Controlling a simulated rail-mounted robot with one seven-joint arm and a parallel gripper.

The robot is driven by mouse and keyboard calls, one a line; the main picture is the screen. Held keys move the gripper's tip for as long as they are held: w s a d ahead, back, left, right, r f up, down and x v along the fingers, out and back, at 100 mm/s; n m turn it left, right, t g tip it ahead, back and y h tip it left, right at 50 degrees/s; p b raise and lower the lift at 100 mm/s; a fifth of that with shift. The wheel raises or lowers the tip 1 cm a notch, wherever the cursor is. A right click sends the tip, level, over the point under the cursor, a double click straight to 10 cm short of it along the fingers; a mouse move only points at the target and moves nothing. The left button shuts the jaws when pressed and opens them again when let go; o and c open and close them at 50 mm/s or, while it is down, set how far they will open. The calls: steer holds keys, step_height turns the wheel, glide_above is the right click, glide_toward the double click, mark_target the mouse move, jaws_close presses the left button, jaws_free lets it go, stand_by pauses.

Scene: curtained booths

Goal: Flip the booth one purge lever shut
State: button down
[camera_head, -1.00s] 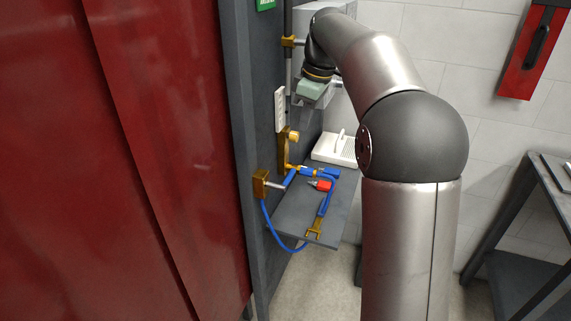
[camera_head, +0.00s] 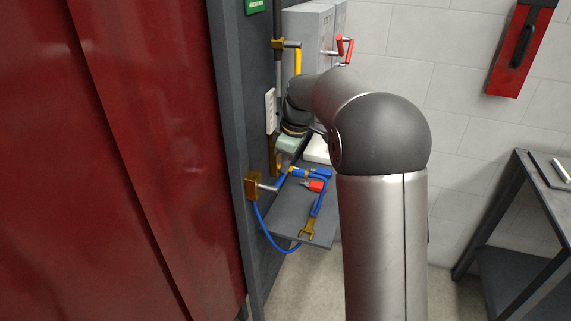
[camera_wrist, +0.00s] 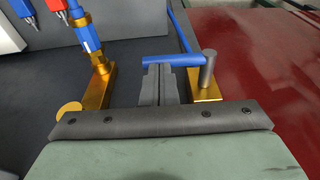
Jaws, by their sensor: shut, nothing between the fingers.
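A blue lever (camera_wrist: 170,61) sits on a grey stem (camera_wrist: 208,68) that rises from a brass block (camera_wrist: 205,94) in the wrist view. The brass block (camera_head: 253,187) and its stem also show on the booth's side post in the head view. No readable label marks the lever as the purge lever. My gripper (camera_wrist: 158,72) is shut and empty, its fingertips right at the blue lever's free end; I cannot tell whether they touch. In the head view my gripper's green-grey body (camera_head: 288,144) is above the shelf, fingertips hidden.
A grey shelf (camera_head: 285,212) holds blue and red tools and a wrench (camera_head: 307,225). A second brass fitting (camera_wrist: 97,88) with a blue connector stands left of my fingers. A yellow lever (camera_head: 298,61) and red handles (camera_head: 340,45) are higher up. The red curtain (camera_head: 130,150) hangs left.

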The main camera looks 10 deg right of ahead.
steer(key=shift+f, duration=0.45)
steer(key=shift+w+p, duration=0.1)
steer(key=shift+p, duration=0.4)
